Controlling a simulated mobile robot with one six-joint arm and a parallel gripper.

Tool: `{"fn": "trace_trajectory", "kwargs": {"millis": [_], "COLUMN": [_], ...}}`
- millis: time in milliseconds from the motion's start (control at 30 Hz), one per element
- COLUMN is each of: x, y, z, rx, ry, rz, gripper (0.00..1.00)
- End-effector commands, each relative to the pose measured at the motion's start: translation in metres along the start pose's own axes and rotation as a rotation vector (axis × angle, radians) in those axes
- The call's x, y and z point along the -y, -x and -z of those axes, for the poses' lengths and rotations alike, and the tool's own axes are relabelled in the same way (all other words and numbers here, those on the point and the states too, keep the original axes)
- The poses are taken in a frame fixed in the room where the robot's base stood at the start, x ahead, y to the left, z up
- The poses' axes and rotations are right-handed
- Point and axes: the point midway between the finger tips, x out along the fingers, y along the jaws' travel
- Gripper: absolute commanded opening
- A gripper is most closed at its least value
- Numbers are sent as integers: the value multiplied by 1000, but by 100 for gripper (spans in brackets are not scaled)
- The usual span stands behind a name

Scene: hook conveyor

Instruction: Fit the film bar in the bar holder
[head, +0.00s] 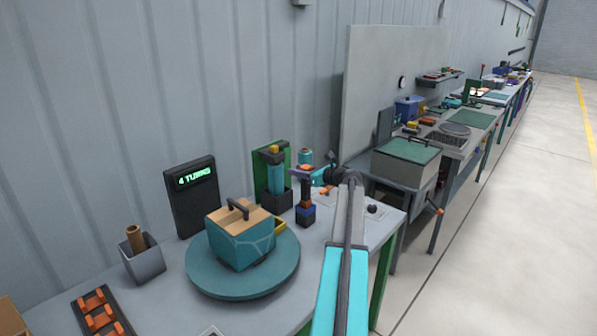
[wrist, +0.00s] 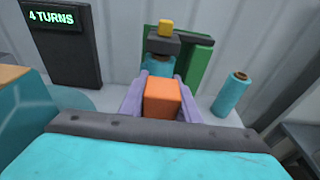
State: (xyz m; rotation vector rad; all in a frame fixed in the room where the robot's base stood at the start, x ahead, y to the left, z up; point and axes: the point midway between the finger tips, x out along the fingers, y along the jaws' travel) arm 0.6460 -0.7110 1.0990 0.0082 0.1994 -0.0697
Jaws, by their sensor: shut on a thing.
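My gripper (head: 302,172) has purple fingers and reaches over the far part of the near table. In the wrist view its fingers are shut on the orange end of a bar (wrist: 163,100), which I take for the film bar. In the head view this bar (head: 306,196) is dark and upright, with a blue lower part near the table. I cannot tell whether it touches a holder or the tabletop there. Behind it stands a green-backed fixture (head: 287,160) with a teal roll, a yellow top and a dark cup-like base. I cannot tell which part is the bar holder.
A teal box (head: 241,245) with a handle sits on a round turntable (head: 268,282). A dark display (head: 192,196) reads "4 TURNS". A teal roll (wrist: 232,95) stands right of the fixture. A grey cup (head: 143,265) and orange-fitted rack (head: 100,315) are at left.

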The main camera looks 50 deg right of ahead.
Motion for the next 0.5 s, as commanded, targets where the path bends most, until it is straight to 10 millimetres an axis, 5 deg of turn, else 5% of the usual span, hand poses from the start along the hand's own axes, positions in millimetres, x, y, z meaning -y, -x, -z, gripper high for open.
{"fn": "trace_trajectory", "kwargs": {"millis": [500], "x": [0], "y": [-1], "z": [6], "rx": [1], "ry": [0], "rz": [0], "gripper": [0]}}
